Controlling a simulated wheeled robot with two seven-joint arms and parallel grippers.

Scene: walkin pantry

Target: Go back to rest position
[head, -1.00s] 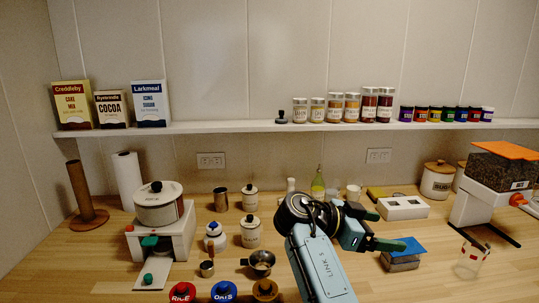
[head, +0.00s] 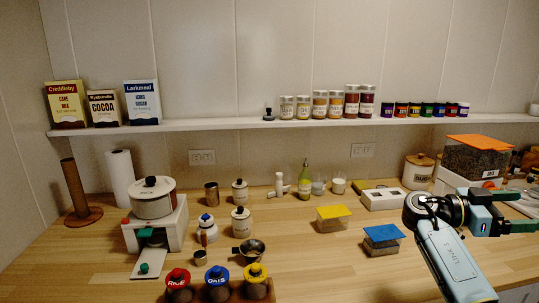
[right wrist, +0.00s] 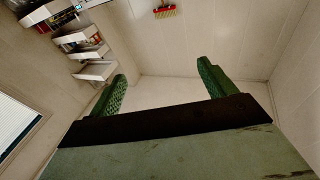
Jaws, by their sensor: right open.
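My right gripper (head: 515,213) is at the right side of the head view, above the counter, its green fingers pointing right. In the right wrist view its two green fingers (right wrist: 162,88) stand wide apart with nothing between them. My left gripper is not in view.
The wooden counter (head: 330,262) is clear at front middle. A blue-lidded box (head: 382,234) and a yellow-lidded box (head: 333,212) stand left of my right arm. A white cooker (head: 155,230), jars and a small pan (head: 250,250) fill the left. A shelf (head: 220,124) runs behind.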

